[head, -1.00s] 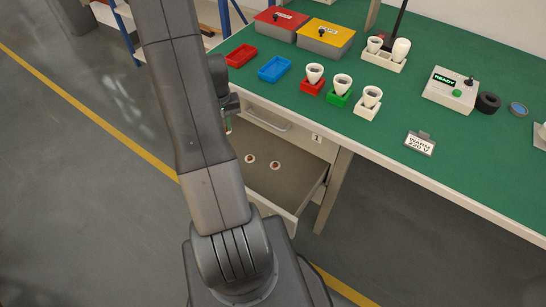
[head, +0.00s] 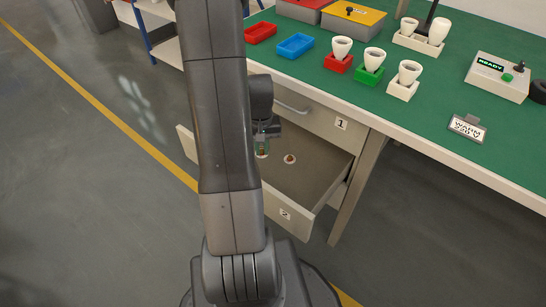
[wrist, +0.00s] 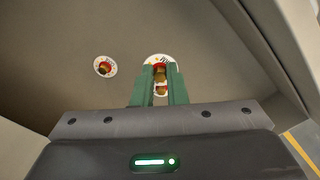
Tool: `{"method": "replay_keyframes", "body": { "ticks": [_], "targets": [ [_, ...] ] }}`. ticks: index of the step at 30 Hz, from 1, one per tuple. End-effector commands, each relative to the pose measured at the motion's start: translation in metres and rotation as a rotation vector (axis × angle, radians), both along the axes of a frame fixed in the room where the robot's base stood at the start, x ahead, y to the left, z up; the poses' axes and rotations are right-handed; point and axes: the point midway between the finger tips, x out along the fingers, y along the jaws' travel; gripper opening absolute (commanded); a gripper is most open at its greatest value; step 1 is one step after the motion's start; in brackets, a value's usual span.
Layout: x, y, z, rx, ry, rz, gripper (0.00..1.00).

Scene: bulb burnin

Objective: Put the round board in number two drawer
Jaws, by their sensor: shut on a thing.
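Drawer number two (head: 308,183) stands open below the bench, with a "2" label on its front. Two small round white boards with a reddish-brown middle part show inside it. One round board (head: 289,159) lies free on the drawer floor; it also shows in the wrist view (wrist: 105,67). My gripper (head: 262,142), with green fingers, is down in the drawer and shut on the other round board (wrist: 160,59). The fingers (wrist: 160,85) hide part of that board. I cannot tell whether it touches the drawer floor.
Drawer number one (head: 318,118) is closed just above. On the green bench top are a red tray (head: 260,32), a blue tray (head: 296,45), several bulbs in coloured holders and a grey control box (head: 499,76) reading READY. The bench leg (head: 357,185) stands right of the drawer.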

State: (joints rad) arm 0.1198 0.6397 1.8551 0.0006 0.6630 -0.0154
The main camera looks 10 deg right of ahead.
Motion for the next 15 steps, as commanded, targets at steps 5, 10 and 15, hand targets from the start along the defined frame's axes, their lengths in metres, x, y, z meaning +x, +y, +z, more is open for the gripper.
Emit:
{"method": "replay_keyframes", "body": {
  "ticks": [5, 10, 15],
  "targets": [
    [0.0, 0.0, -0.029, 0.0, 0.001, 0.0, 0.0],
    [0.0, 0.0, -0.042, 0.0, 0.0, 0.0, 0.0],
    [0.0, 0.0, -0.067, 0.0, 0.002, 0.0, 0.0]
  ]
}}
